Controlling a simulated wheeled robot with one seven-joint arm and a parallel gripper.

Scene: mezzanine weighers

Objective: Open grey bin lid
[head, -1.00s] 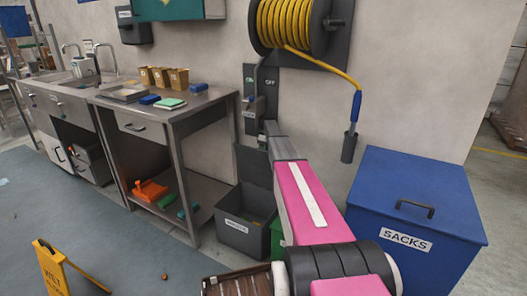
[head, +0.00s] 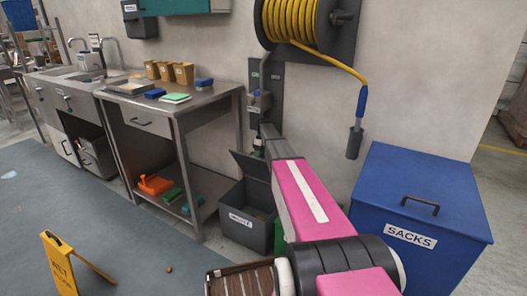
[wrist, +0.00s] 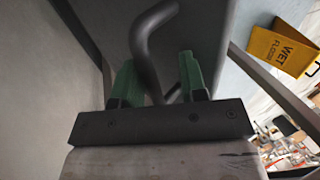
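The grey bin (head: 246,216) stands on the floor against the wall, left of my arm in the head view, with a white label on its front. Its grey lid (head: 251,166) is raised and tilted, and some of the inside shows. My gripper is mostly hidden behind my arm in the head view, close to the lid. In the wrist view my gripper (wrist: 158,62) has its green fingers apart, with a dark bent bar (wrist: 146,50) between them or just beyond. I cannot tell whether they touch it, or what the bar belongs to.
A blue sacks box (head: 415,220) stands right of my arm. A steel bench (head: 185,105) is on the left, with a lower shelf. A hose reel (head: 300,20) and its hanging nozzle are on the wall. A yellow wet-floor sign (head: 59,265) stands front left.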

